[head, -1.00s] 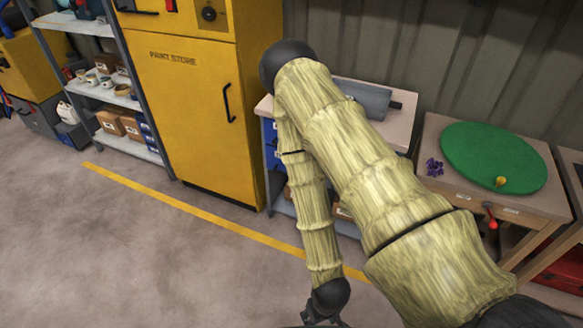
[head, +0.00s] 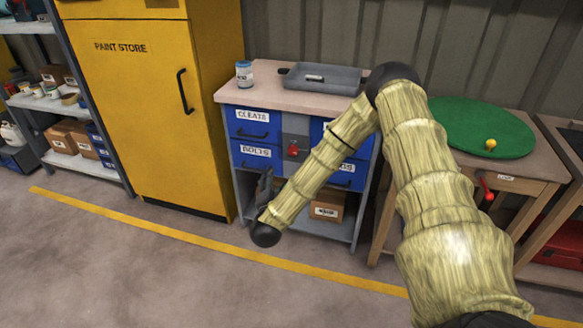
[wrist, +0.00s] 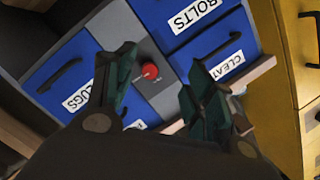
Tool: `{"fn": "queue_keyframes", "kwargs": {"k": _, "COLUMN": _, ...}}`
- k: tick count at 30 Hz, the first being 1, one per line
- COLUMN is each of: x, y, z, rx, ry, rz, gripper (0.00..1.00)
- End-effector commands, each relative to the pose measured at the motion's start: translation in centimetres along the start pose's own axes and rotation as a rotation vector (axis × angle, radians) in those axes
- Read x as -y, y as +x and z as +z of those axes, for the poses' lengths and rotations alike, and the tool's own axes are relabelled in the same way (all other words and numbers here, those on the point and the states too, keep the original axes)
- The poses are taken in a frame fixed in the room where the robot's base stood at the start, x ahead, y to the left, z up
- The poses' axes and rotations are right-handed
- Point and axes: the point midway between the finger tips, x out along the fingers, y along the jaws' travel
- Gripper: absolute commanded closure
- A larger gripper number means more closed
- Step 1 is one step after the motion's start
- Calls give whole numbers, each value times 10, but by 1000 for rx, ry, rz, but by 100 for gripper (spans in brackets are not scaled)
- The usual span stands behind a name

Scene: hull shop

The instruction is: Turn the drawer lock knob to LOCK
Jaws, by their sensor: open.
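The red lock knob (head: 293,150) sits on a grey panel (head: 296,126) between the blue drawers of a workbench cabinet. In the wrist view the knob (wrist: 150,71) shows between my gripper's fingers, on the tilted grey strip (wrist: 154,92). Its LOCK marking is too small to read. My gripper (wrist: 160,82) is open, with nothing between its fingers, and appears apart from the knob. In the head view my gripper (head: 265,186) is a dark shape in front of the cabinet, below and left of the knob, partly hidden by my forearm.
Drawers labelled CLEATS (head: 252,123) and BOLTS (head: 256,156) have protruding handles. A can (head: 244,74) and grey tray (head: 322,78) stand on top. A yellow paint store cabinet (head: 140,100) stands left. A bench with a green disc (head: 478,127) stands right. The floor in front is clear.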

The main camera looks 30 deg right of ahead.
Motion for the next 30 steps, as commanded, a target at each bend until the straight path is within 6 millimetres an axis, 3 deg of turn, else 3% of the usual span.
{"fn": "queue_keyframes", "kwargs": {"k": 3, "x": -6, "y": 21, "z": -22, "rx": -113, "ry": 62, "rz": 3, "gripper": 46}}
{"fn": "queue_keyframes", "kwargs": {"k": 7, "x": -5, "y": 31, "z": -37, "rx": -171, "ry": 91, "rz": 4, "gripper": 46}}
{"fn": "queue_keyframes", "kwargs": {"k": 14, "x": -5, "y": 50, "z": -43, "rx": -183, "ry": 97, "rz": 3, "gripper": 46}}
{"fn": "queue_keyframes", "kwargs": {"k": 30, "x": -6, "y": 126, "z": -56, "rx": -179, "ry": 95, "rz": 3, "gripper": 46}}
